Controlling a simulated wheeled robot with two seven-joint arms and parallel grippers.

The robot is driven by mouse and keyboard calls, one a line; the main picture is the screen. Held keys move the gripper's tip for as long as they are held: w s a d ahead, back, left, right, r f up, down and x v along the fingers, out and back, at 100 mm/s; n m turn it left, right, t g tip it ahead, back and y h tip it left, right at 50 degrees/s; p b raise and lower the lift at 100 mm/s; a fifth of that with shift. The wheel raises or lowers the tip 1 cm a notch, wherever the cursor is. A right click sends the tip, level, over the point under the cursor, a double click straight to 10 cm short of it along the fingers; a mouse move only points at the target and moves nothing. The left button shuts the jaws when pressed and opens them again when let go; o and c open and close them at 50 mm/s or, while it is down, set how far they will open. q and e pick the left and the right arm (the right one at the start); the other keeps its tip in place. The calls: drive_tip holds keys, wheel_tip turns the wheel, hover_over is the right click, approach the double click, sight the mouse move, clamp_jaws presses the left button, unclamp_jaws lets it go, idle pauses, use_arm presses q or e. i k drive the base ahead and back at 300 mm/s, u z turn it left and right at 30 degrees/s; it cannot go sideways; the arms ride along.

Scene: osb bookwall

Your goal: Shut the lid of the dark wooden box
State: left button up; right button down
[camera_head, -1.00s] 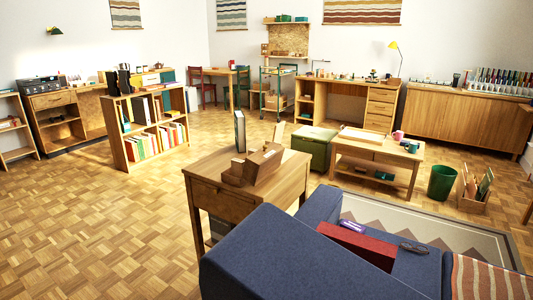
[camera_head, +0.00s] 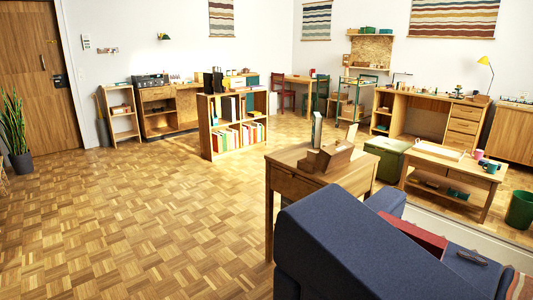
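A brown wooden box (camera_head: 335,160) sits on top of the small wooden side table (camera_head: 291,163) behind the blue sofa. It looks stepped, with a lower block at its left end. A thin, paler upright piece (camera_head: 351,133) stands at its far right side; I cannot tell whether this is its raised lid or a separate thing. The box is small in view and its inside is hidden. Neither of my grippers shows.
A grey upright book-like object (camera_head: 316,129) stands behind the box. The blue sofa (camera_head: 370,250) blocks the near right side. A bookshelf (camera_head: 205,127) stands further back. The parquet floor (camera_head: 150,210) at the left is wide and clear.

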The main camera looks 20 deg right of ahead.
sight(331, 158)
drive_tip(key=z, duration=0.9)
drive_tip(key=k, duration=0.25)
drive_tip(key=u, duration=2)
drive_tip(key=i, duration=2.1)
drive_tip(key=z, duration=1.75)
drive_tip(key=i, duration=0.95)
drive_tip(key=z, duration=0.9)
